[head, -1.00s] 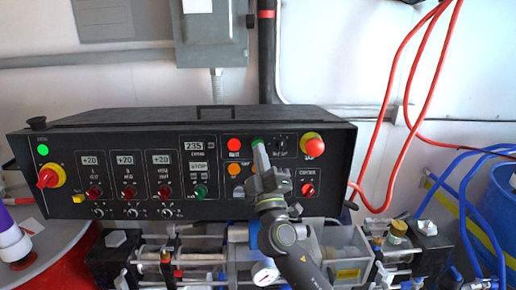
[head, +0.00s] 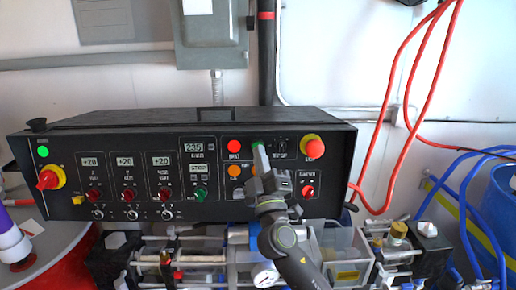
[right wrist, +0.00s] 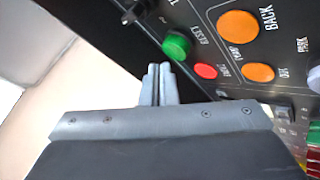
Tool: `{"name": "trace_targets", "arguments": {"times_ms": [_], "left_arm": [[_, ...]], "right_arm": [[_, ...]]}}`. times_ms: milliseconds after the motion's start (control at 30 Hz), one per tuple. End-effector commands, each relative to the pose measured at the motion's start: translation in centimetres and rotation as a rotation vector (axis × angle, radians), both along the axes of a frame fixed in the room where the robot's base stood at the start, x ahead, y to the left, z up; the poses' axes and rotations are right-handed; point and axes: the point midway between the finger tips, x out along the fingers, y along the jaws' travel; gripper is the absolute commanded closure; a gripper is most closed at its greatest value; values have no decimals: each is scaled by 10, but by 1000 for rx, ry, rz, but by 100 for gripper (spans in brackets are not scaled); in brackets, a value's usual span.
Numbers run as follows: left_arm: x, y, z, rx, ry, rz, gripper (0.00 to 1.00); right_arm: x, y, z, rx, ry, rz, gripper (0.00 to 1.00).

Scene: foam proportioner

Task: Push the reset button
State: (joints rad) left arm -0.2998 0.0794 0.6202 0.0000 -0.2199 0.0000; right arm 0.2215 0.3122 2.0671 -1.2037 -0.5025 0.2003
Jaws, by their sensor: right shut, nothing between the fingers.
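The black control panel (head: 120,160) faces me with its rows of knobs and buttons. A green button (head: 257,141) sits in its upper right part, partly hidden by my right gripper (head: 260,146). In the right wrist view the green button (right wrist: 177,45) has a label beside it that seems to read RESET. My right gripper's fingers (right wrist: 158,72) are shut and empty, with the tips just left of and below the green button there. I cannot tell whether they touch the panel. My left gripper is not in view.
A red button (head: 234,146) and an orange button (head: 234,170) lie left of the gripper. A red mushroom knob (head: 313,147) on yellow is to the right. Valves and a gauge (head: 265,274) stand below the panel. Red hoses (head: 391,110) hang at right.

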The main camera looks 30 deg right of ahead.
Motion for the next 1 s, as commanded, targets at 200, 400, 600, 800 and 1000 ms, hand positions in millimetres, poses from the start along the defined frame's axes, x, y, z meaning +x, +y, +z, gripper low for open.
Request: {"name": "trace_targets", "arguments": {"times_ms": [200, 400, 600, 800, 1000], "left_arm": [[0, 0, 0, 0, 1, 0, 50], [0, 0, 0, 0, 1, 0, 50], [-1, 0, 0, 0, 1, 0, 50], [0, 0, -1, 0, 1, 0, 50], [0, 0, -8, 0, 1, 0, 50]], "right_arm": [[0, 0, 0, 0, 0, 0, 100], [0, 0, 0, 0, 0, 0, 100], [0, 0, 0, 0, 0, 0, 100], [1, 0, 0, 0, 0, 0, 100], [6, -4, -3, 0, 0, 0, 100]]}}
